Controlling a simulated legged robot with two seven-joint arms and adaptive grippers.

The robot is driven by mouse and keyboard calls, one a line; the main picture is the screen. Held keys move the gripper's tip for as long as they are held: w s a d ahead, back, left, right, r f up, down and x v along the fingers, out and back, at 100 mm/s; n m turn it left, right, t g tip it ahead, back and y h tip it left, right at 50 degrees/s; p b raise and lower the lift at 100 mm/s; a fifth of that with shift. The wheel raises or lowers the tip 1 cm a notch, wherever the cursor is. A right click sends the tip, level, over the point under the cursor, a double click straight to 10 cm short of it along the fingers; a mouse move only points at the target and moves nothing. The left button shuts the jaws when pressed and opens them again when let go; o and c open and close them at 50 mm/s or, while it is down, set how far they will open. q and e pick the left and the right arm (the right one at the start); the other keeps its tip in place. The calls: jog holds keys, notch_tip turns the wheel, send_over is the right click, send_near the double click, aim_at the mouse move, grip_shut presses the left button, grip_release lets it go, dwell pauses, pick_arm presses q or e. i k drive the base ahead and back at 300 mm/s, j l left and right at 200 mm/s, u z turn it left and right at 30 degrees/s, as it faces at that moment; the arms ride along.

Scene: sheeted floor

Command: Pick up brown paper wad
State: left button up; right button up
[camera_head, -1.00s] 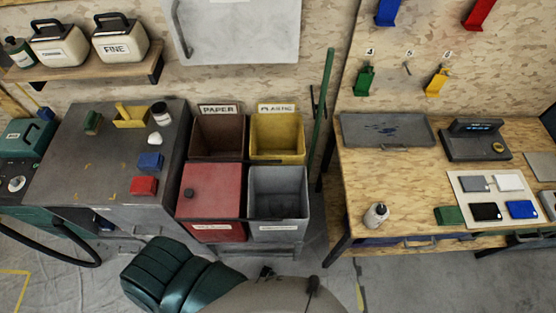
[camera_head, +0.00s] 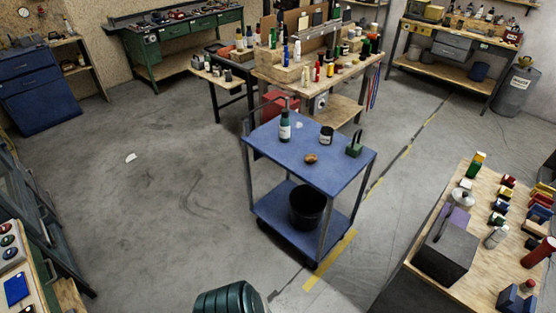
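A small brown lump (camera_head: 311,158), which looks like the brown paper wad, lies on the top shelf of a blue cart (camera_head: 337,176), near its front middle. It is small, so its texture is hard to tell. On the same shelf stand a dark green bottle (camera_head: 285,126), a dark jar with a pale label (camera_head: 326,135) and a green block-like object with a handle (camera_head: 354,145). A small white crumpled piece (camera_head: 298,125) lies beside the bottle.
A black bucket (camera_head: 306,206) stands on the cart's lower shelf. A crowded wooden bench (camera_head: 275,75) stands behind the cart. A wooden table (camera_head: 412,268) with a grey box is at the right. Open grey floor lies left of the cart, with a white scrap (camera_head: 130,158).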

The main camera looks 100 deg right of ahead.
aim_at(310, 158)
jog(key=z, duration=3.7)
jog(key=i+j+z, duration=0.15)
jog(key=i+z, duration=0.15)
jog(key=i, duration=0.2)
